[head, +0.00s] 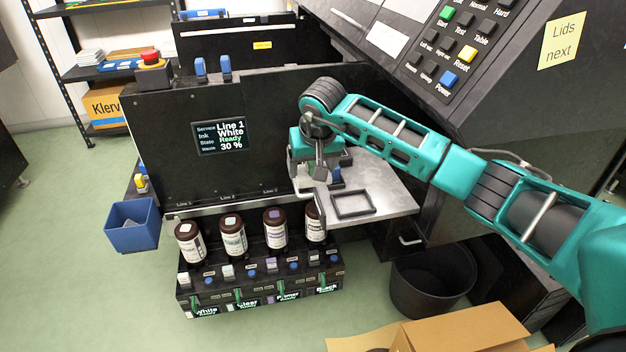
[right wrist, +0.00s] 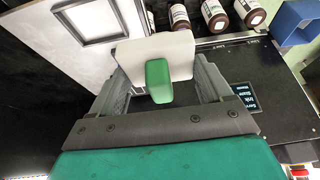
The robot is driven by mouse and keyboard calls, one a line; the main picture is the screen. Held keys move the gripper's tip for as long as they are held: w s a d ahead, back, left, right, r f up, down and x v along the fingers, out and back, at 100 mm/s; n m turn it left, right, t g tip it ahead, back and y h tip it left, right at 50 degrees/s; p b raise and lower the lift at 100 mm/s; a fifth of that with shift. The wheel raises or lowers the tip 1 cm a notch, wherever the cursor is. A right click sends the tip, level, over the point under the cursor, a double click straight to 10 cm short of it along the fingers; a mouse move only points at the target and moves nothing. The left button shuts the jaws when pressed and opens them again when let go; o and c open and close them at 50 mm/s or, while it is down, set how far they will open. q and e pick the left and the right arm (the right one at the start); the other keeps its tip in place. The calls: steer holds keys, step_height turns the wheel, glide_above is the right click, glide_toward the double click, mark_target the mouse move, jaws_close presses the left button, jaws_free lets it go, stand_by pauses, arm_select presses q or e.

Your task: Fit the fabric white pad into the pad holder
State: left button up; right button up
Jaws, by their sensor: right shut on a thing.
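The fabric pad is a pale, white-looking plate (right wrist: 152,52) with a green grip block (right wrist: 158,80), seen in the right wrist view. My right gripper (head: 309,190) is shut on it, with a finger at each side; the wrist view shows the gripper too (right wrist: 157,75). In the head view the pad is mostly hidden by the gripper. The pad holder is a dark square frame (head: 352,204) on the grey shelf, just right of my gripper. It appears empty, and the wrist view shows it at upper left (right wrist: 90,20), apart from the pad. My left gripper is not in view.
Ink bottles (head: 233,237) stand in the rack (head: 262,287) below the shelf (head: 390,187). A black panel with a screen (head: 219,136) rises behind my gripper. A blue bin (head: 132,226) hangs at left. A black bucket (head: 432,285) and cardboard box (head: 465,330) are below right.

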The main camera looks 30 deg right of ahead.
steer(key=shift+w+d+f, duration=0.1)
steer(key=shift+d+f, duration=0.05)
steer(key=shift+f, duration=0.2)
steer(key=shift+d+f, duration=0.1)
steer(key=shift+f, duration=0.1)
steer(key=f+b, duration=0.1)
steer(key=d+f+b, duration=0.1)
steer(key=f+b, duration=0.1)
steer(key=d+f+b, duration=0.1)
steer(key=f, duration=0.1)
steer(key=shift+s+d+f, duration=0.1)
steer(key=shift+s+d, duration=0.1)
steer(key=shift+s, duration=0.2)
steer(key=shift+s+d+f+b, duration=0.15)
steer(key=shift+s+d+b, duration=0.1)
steer(key=shift+d, duration=0.9)
steer(key=shift+s+d+f+b, duration=0.1)
steer(key=shift+s+d+f, duration=0.15)
steer(key=shift+d, duration=0.85)
steer(key=shift+s+d+f+b, duration=0.1)
steer(key=shift+s+d+b, duration=0.15)
steer(key=shift+d, duration=0.9)
steer(key=shift+s+d, duration=0.1)
steer(key=shift+r, duration=0.1)
steer(key=shift+f, duration=0.25)
steer(key=shift+f, duration=0.25)
